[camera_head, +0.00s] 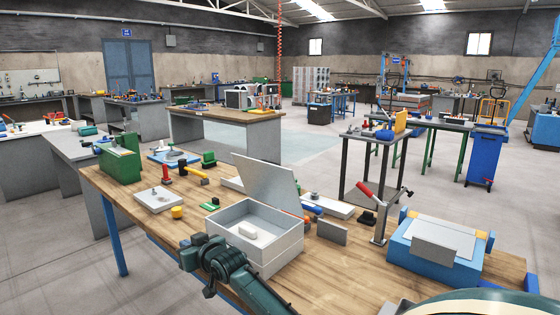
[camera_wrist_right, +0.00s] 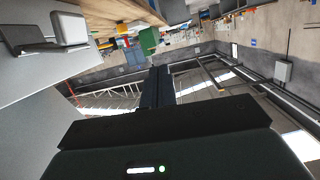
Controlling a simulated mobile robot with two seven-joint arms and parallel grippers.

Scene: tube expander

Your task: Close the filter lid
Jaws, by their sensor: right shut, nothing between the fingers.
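The filter is a light-grey open box (camera_head: 262,232) on the wooden workbench. Its flat lid (camera_head: 266,190) is hinged at the back and stands open, tilted up. A small white block lies inside the box. My right gripper (camera_head: 190,254) is in front of the box, off its left front corner, with the dark green arm running along the box's front side. In the right wrist view the dark fingers (camera_wrist_right: 157,88) are together with nothing between them. Pale grey surfaces fill the left of that view; I cannot tell which part they are. My left gripper is not in view.
A blue box (camera_head: 436,250) is further right.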

